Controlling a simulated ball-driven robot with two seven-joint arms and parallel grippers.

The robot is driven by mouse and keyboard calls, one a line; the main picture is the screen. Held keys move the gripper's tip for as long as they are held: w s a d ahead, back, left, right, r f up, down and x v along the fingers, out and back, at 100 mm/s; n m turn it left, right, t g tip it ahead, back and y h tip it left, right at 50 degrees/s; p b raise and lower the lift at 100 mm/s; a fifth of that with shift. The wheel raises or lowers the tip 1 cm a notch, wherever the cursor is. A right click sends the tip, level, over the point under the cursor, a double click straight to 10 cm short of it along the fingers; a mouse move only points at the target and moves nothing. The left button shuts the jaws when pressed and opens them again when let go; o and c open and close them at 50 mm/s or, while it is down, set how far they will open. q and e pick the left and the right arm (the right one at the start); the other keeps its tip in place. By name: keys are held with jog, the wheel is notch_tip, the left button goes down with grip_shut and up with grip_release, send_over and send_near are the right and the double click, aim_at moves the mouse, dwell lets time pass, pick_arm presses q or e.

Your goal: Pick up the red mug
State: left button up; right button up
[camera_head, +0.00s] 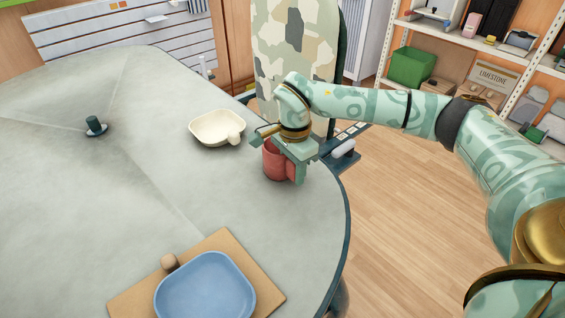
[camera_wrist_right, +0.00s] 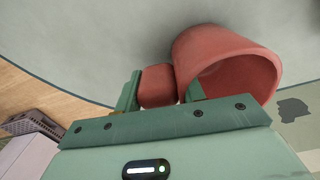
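The red mug (camera_head: 272,163) is upright at the right edge of the grey table, partly hidden by my right gripper (camera_head: 282,160). In the right wrist view the mug (camera_wrist_right: 228,55) shows its open rim, with its handle to the left. There, the fingers of my right gripper (camera_wrist_right: 163,92) stand on either side of the handle, one in the gap between handle and body. They look closed on the handle. I cannot tell whether the mug's base touches the table. My left gripper is not in view.
A cream bowl with a stubby handle (camera_head: 216,127) stands left of the mug. A blue dish (camera_head: 205,290) lies on a brown board (camera_head: 131,301) in front. A dark green knob (camera_head: 95,126) is at the left. The table (camera_head: 130,190) is clear between them. Shelves stand at the back right.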

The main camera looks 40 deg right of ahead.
jog(key=c, duration=0.5)
jog(key=shift+r, duration=0.2)
jog(key=r+p, duration=0.1)
jog(key=r, duration=0.1)
jog(key=r+p, duration=0.2)
jog(key=shift+s+a+r, duration=0.1)
jog(key=shift+a+r, duration=0.1)
jog(key=shift+r, duration=0.05)
pick_arm(q)
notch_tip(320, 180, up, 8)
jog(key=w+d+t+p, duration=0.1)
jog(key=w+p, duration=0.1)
jog(key=p, duration=0.4)
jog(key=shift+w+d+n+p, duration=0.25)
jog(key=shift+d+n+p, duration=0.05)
jog(key=shift+p, duration=0.05)
pick_arm(e)
jog(key=s+a+r, duration=0.2)
jog(key=s+a, duration=0.1)
jog(key=s+a+r, duration=0.6)
jog(key=shift+s+a+r, duration=0.1)
jog(key=shift+s+a, duration=0.2)
jog(key=shift+s, duration=0.05)
